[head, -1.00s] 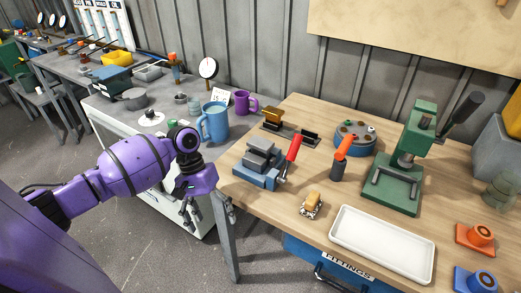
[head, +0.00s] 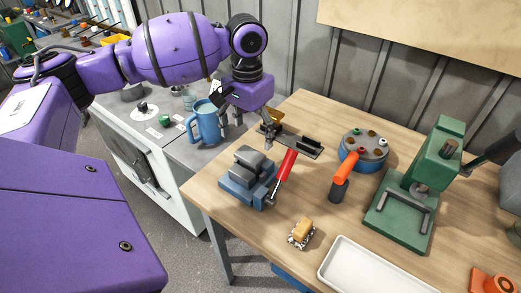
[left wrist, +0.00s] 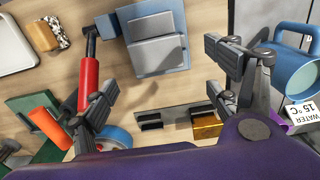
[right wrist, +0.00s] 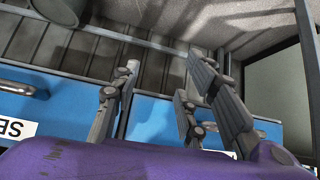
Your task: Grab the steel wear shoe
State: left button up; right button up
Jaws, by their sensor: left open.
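A dark flat plate (head: 312,153) lies on the wooden bench behind the vise. It carries a dark grey, slotted metal piece (head: 303,142) and a brass piece (head: 276,114). The dark piece looks most like the steel wear shoe, but I cannot be sure. In the left wrist view the dark piece (left wrist: 151,121) and the brass piece (left wrist: 206,126) lie near my palm edge. My left gripper (head: 246,118) is open and empty above the bench's back left corner, near the plate. Its fingers (left wrist: 160,75) are spread wide. My right gripper (right wrist: 165,78) is open and empty.
A blue-grey vise (head: 247,180) with a red handle stands just in front. A blue mug (head: 208,125) is left of my left gripper. An orange-handled tool (head: 344,178), round blue holder (head: 364,150), green press (head: 420,190), brush (head: 302,234) and white tray (head: 365,272) occupy the bench.

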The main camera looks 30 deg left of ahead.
aim_at(250, 154)
pick_arm(q)
jog(key=shift+w+f, duration=0.1)
jog(key=shift+f, duration=0.35)
jog(key=f, duration=0.1)
jog(key=s+f, duration=0.1)
jog(key=shift+f, duration=0.3)
notch_tip(250, 154, down, 4)
jog(key=shift+d+r, duration=0.15)
jog(key=shift+r, duration=0.05)
jog(key=shift+f, duration=0.25)
jog(key=c, duration=1.2)
jog(key=shift+c, duration=1.2)
jog(key=shift+r, duration=0.1)
pick_arm(e)
jog(key=shift+s+d+f, duration=0.15)
jog(key=shift+s+f, duration=0.15)
jog(key=shift+s, duration=0.3)
jog(key=shift+s+d+f, duration=0.1)
jog(key=shift+s+f, duration=0.2)
jog(key=shift+s, duration=0.25)
